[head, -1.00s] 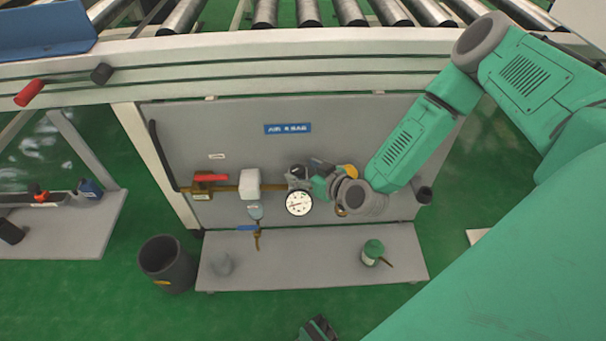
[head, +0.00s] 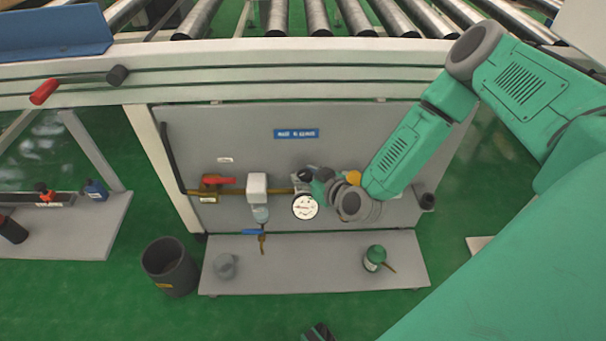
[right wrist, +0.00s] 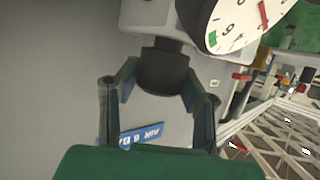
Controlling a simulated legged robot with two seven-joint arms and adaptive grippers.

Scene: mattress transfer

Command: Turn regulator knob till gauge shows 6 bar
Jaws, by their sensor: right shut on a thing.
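The pressure gauge (head: 305,207) is a round white dial on the brass pipe line of the grey panel. In the right wrist view the gauge (right wrist: 246,22) shows a red needle and a green mark, cut off by the top edge; I cannot read its value. My right gripper (head: 318,186) is at the regulator just above the gauge. In the right wrist view its two fingers (right wrist: 160,84) are closed around the dark regulator knob (right wrist: 163,68), one on each side. A dark piece at the bottom edge, likely my left gripper (head: 319,332), is mostly out of frame.
A red-handled valve (head: 219,181), a white filter block (head: 257,187) and a blue-handled drain valve (head: 258,231) are left of the gauge. The shelf (head: 315,262) below carries a grey cup (head: 225,266) and a green-topped can (head: 375,257). A dark bin (head: 169,266) stands left.

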